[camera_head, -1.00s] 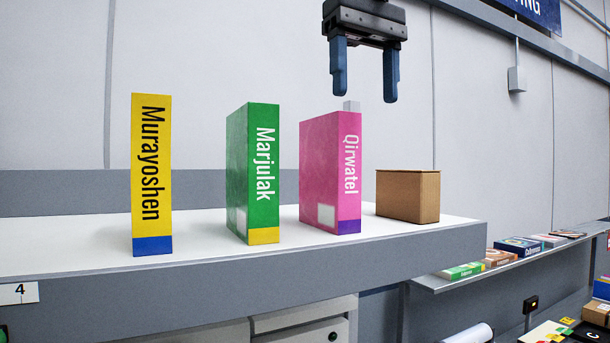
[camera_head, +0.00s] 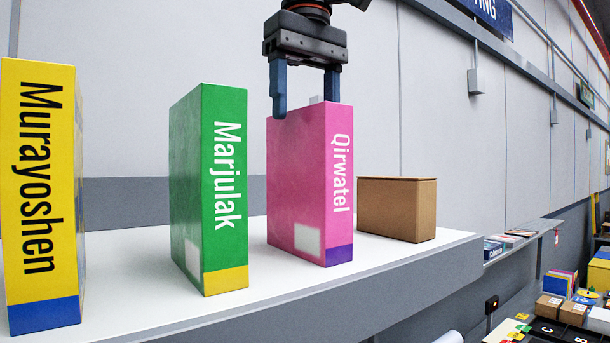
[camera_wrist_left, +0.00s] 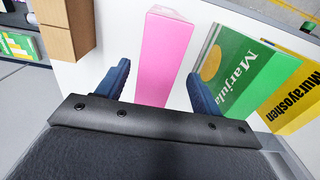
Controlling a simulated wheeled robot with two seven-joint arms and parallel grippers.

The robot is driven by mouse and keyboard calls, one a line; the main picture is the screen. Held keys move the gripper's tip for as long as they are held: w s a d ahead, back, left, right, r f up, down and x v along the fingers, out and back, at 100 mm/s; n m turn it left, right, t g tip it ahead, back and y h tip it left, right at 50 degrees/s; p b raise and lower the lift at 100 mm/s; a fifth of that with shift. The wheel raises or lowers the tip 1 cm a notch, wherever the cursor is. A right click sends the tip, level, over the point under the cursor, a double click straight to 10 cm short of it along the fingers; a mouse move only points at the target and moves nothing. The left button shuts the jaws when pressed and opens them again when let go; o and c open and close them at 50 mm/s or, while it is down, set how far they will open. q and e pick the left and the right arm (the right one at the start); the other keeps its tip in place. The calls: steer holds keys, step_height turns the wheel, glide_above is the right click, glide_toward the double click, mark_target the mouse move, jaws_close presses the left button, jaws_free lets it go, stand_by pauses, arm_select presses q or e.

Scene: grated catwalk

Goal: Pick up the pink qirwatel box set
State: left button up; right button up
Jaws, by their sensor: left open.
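The pink Qirwatel box set (camera_head: 298,185) stands upright on the white shelf, its spine lettering facing me and a purple band at its foot. My left gripper (camera_head: 305,110) is open at its top, with one finger in front of the upper left edge and the other partly hidden behind the box. In the left wrist view the pink box (camera_wrist_left: 163,60) lies between the two open fingers (camera_wrist_left: 160,90), with a gap on each side. I cannot tell whether a finger touches it. My right gripper is not in view.
The green Marjulak box (camera_head: 210,185) stands close on the left, and the yellow Murayoshen box (camera_head: 40,180) farther left. A brown carton (camera_head: 397,208) stands close on the right. The shelf (camera_head: 130,300) has free room in front. A grey wall rises behind.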

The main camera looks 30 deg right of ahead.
mark_target(305, 141)
arm_select(q)
steer(key=shift+w+f, duration=0.15)
steer(key=shift+f, duration=0.05)
steer(key=shift+w+d+f+p, duration=0.1)
steer(key=shift+w+f+p, duration=0.4)
steer(key=shift+f+p, duration=0.45)
steer(key=shift+s+f+p, duration=0.25)
steer(key=shift+f+p, duration=0.7)
steer(key=shift+f, duration=0.25)
steer(key=shift+s+f, duration=0.1)
steer(key=shift+f, duration=0.25)
steer(key=shift+w+f, duration=0.1)
steer(key=shift+w, duration=0.2)
steer(key=c, duration=0.7)
steer(key=shift+s, duration=0.15)
steer(key=c, duration=0.7)
jaws_close()
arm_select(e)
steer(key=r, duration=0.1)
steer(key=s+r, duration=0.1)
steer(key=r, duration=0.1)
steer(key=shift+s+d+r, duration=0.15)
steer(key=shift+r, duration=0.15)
